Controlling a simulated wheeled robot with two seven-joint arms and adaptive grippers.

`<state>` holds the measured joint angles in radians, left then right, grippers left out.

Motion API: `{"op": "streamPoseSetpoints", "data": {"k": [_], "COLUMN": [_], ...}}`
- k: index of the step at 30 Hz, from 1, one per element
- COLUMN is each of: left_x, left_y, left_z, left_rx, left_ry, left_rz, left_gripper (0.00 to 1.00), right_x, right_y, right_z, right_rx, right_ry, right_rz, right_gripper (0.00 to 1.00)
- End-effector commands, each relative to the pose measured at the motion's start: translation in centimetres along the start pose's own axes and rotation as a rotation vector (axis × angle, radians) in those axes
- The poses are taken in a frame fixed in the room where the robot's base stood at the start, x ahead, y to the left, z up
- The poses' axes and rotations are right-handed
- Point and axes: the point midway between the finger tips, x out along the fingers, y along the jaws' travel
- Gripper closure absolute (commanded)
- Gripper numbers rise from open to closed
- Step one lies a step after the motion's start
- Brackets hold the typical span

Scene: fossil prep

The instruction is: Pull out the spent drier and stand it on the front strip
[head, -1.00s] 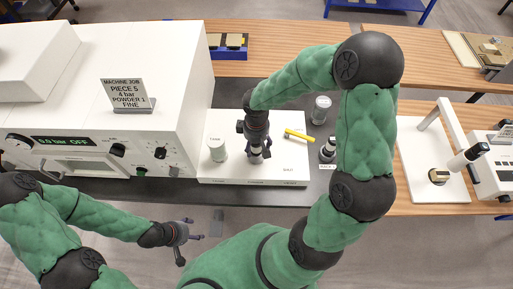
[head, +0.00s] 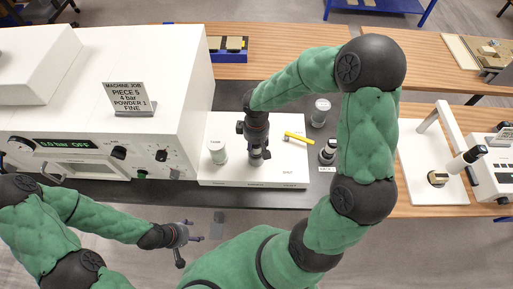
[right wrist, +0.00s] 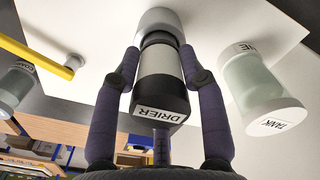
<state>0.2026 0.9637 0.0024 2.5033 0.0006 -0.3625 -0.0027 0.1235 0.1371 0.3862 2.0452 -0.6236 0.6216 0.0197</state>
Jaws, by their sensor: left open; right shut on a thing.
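The drier (right wrist: 160,85) is a pale cylinder with a dark band and a black end block labelled DRIER in the right wrist view. My right gripper (right wrist: 160,70) is shut on it, with dark fingers on both sides. Its far end is at a round grey-white collar on the white unit (right wrist: 225,20); I cannot tell if it is still seated there. In the head view my right gripper (head: 257,157) is over the white unit and mostly hides the drier. My left gripper (head: 190,231) is open and empty, in front of the bench's front edge.
A pale tank (head: 218,151) stands left of my right gripper, close to it. A yellow lever (head: 298,138) lies to the right. Two jars (head: 320,110) (head: 328,150) stand further right. The dark front strip (head: 240,197) before the white unit looks clear.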

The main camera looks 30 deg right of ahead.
Motion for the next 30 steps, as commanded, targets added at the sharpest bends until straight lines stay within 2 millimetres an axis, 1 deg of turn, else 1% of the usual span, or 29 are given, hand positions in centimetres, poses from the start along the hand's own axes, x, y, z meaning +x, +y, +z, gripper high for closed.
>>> {"op": "streamPoseSetpoints", "data": {"k": [11,30], "left_x": [-0.1,-2.0], "left_y": [0.1,0.7], "left_z": [0.0,0.1], "left_rx": [0.000,0.000], "left_ry": [0.000,0.000], "left_rz": [0.000,0.000], "left_gripper": [0.31,0.31], "right_x": [-0.2,-2.9], "right_y": [0.0,0.0], "right_z": [0.0,0.0], "right_rx": [0.000,0.000], "right_ry": [0.000,-0.001], "right_rz": [0.000,0.000], "right_gripper": [1.00,1.00]}}
